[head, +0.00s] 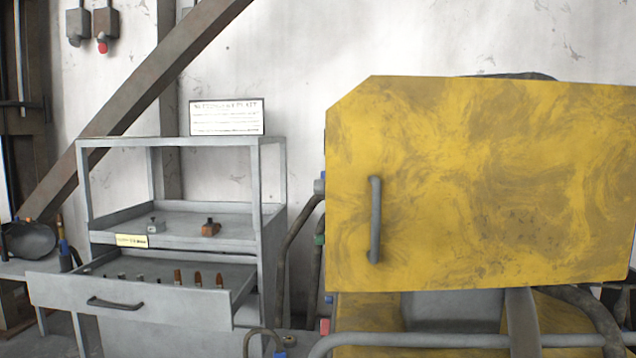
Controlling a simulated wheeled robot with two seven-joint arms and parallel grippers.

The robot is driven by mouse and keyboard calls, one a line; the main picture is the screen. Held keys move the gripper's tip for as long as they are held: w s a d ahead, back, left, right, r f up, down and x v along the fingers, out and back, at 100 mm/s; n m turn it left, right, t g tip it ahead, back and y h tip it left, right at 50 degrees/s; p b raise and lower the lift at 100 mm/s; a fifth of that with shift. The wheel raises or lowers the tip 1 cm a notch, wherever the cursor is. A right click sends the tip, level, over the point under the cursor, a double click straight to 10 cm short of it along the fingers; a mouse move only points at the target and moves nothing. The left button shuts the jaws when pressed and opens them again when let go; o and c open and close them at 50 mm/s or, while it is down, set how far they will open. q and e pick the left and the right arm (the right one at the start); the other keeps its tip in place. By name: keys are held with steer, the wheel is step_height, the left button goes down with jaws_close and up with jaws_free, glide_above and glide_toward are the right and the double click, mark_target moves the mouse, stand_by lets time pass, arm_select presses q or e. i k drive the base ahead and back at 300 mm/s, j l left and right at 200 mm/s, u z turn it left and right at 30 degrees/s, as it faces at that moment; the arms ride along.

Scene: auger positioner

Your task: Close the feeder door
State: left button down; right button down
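The feeder door appears to be the large yellow, scuffed panel (480,185) that fills the right side of the head view. Its upper left corner is cut off at a slant. A grey vertical bar handle (375,220) sits near its left edge. The panel hides most of what is behind it, and I cannot tell how far it stands open. Neither of my grippers is in view, and nothing is seen touching the door or its handle.
A grey shelf cart (268,240) stands at the left with its drawer (130,300) pulled out, holding several small parts. Grey pipes (440,340) run in front below the door. Cables hang between cart and door. A dark pan (28,240) sits far left.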

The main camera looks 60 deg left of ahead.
mark_target(432, 182)
steer(key=k+j, duration=0.25)
steer(key=k, duration=0.15)
steer(key=k+j, duration=0.3)
steer(key=k, duration=0.1)
